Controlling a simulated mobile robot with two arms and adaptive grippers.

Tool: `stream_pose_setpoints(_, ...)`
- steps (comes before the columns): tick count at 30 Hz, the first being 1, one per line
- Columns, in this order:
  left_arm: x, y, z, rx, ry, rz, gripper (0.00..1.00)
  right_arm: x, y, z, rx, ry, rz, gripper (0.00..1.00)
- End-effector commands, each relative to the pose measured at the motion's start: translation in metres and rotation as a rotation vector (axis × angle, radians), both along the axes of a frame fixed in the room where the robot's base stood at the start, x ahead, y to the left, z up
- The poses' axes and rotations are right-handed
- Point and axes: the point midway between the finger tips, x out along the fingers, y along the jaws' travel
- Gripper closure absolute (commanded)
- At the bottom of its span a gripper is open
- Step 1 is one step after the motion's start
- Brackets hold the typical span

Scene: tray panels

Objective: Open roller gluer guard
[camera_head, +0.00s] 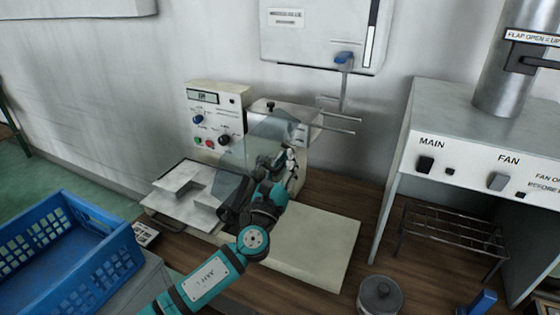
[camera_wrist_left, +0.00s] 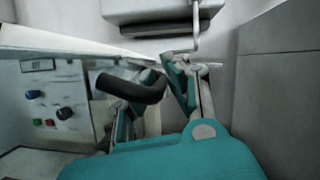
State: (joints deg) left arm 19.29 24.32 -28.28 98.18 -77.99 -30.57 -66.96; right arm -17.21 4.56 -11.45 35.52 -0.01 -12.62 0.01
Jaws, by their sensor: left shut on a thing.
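The roller gluer (camera_head: 215,118) stands against the wall, with a display, knobs and buttons on its front panel. Its smoky see-through guard (camera_head: 240,155) slants over the middle of the machine. My left gripper (camera_head: 285,160) is at the guard's right side, and my arm hides part of the machine below. In the left wrist view, my left gripper (camera_wrist_left: 152,84) is shut on a black handle (camera_wrist_left: 128,90) that lies between its fingers. The gluer's control panel (camera_wrist_left: 52,103) shows at the left there. My right gripper is not in view.
A blue crate (camera_head: 65,250) stands at the left. A pale board (camera_head: 315,245) lies on the wooden bench right of my arm. A round lidded pot (camera_head: 380,296) is at the front. A grey hood (camera_head: 480,125) stands at the right, and a white wall box (camera_head: 320,35) hangs above.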

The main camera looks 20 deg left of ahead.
Motion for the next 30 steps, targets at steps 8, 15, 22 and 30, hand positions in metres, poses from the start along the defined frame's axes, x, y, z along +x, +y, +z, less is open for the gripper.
stream_pose_setpoints(8, 0.0, -0.0023, -0.003, 0.025, 0.0, -0.001, 1.0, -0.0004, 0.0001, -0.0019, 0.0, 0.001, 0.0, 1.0)
stream_pose_setpoints(15, 0.0001, -0.002, -0.0029, 0.025, 0.0, 0.0, 1.0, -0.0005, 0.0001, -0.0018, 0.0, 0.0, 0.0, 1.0)
stream_pose_setpoints(22, 0.0, -0.0018, -0.0025, 0.025, -0.001, 0.0, 0.79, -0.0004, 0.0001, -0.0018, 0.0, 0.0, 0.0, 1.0)
stream_pose_setpoints(30, -0.0057, -0.002, -0.0047, 0.025, -0.001, 0.0, 0.79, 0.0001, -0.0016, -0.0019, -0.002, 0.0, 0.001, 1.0)
